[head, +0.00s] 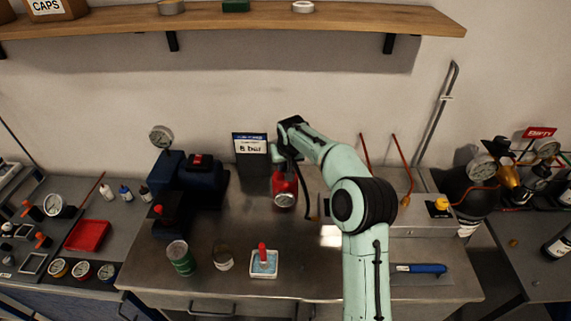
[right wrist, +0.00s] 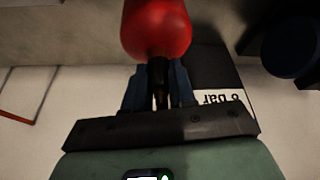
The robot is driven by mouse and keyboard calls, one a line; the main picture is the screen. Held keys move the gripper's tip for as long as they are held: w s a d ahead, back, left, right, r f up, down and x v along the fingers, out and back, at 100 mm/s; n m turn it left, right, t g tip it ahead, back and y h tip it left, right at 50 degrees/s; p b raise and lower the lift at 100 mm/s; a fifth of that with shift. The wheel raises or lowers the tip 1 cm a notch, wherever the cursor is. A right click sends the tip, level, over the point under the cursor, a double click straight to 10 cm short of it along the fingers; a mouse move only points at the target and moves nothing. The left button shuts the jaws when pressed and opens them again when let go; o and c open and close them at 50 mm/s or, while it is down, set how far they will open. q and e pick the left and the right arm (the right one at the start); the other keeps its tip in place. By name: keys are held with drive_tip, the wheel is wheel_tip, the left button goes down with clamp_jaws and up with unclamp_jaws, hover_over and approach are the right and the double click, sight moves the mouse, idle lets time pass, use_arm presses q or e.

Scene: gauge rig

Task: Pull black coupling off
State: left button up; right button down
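A red rounded body (head: 285,184) with a round gauge (head: 285,199) on its front stands at mid-bench. It also fills the top of the right wrist view (right wrist: 156,28). The black coupling (right wrist: 159,72) is a narrow dark piece at the end of the red body, between my fingers. My right gripper (head: 284,160) is above the red body and points down at it. In the right wrist view its two dark blue fingers (right wrist: 159,82) sit close on both sides of the coupling and appear shut on it. My left gripper is not in view.
A sign reading 8 bar (head: 250,145) stands behind, to the left. A dark blue machine (head: 200,190) is left of the red body. A green can (head: 181,258), a small tray (head: 264,264) and a blue-handled tool (head: 425,268) lie nearer the front. A shelf (head: 240,22) runs above.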

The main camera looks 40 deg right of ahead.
drive_tip(key=c, duration=1.7)
unclamp_jaws()
clamp_jaws()
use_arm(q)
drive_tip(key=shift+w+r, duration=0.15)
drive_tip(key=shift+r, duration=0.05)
use_arm(e)
drive_tip(key=shift+r, duration=0.35)
drive_tip(key=shift+r+p, duration=0.65)
drive_tip(key=shift+r, duration=0.55)
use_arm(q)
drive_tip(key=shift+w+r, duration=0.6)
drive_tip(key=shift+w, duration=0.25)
use_arm(e)
drive_tip(key=shift+r, duration=1.15)
